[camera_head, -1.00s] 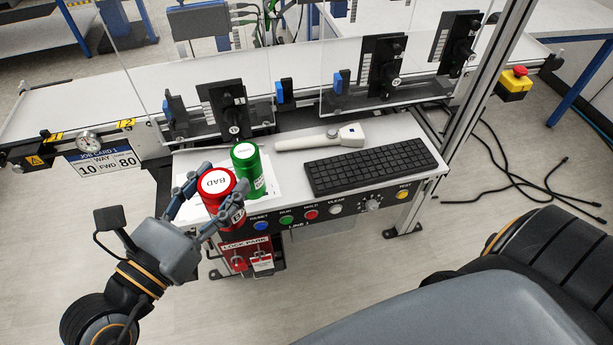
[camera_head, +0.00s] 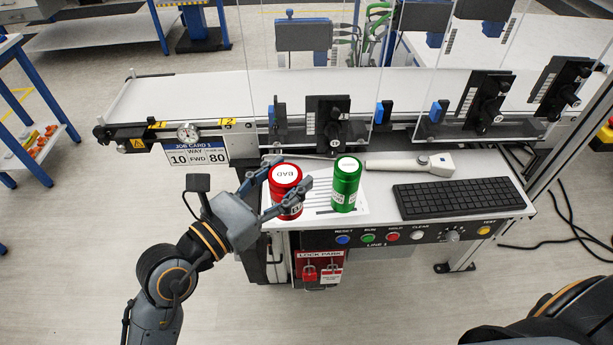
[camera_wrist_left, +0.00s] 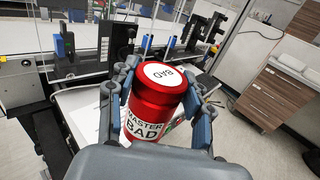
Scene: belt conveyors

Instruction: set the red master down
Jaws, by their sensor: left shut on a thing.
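The red master (camera_head: 286,178) is a red can with a white top reading BAD. My left gripper (camera_head: 284,196) is shut on it, one finger on each side. In the left wrist view the red master (camera_wrist_left: 158,98) stands between the fingers of the gripper (camera_wrist_left: 160,105), its label reading MASTER BAD. It is over the left part of the shelf (camera_head: 385,215); I cannot tell whether its base touches. The green can (camera_head: 346,186) stands upright on a printed sheet (camera_head: 322,205), to the right of the red one and apart from it. My right gripper is not in view.
A white handheld device (camera_head: 410,163) and a black keyboard (camera_head: 458,197) lie on the shelf to the right. A row of buttons (camera_head: 393,237) runs along the shelf's front edge. The conveyor belt (camera_head: 200,95) with clear guards is behind. Red padlocks (camera_head: 320,271) hang below the shelf.

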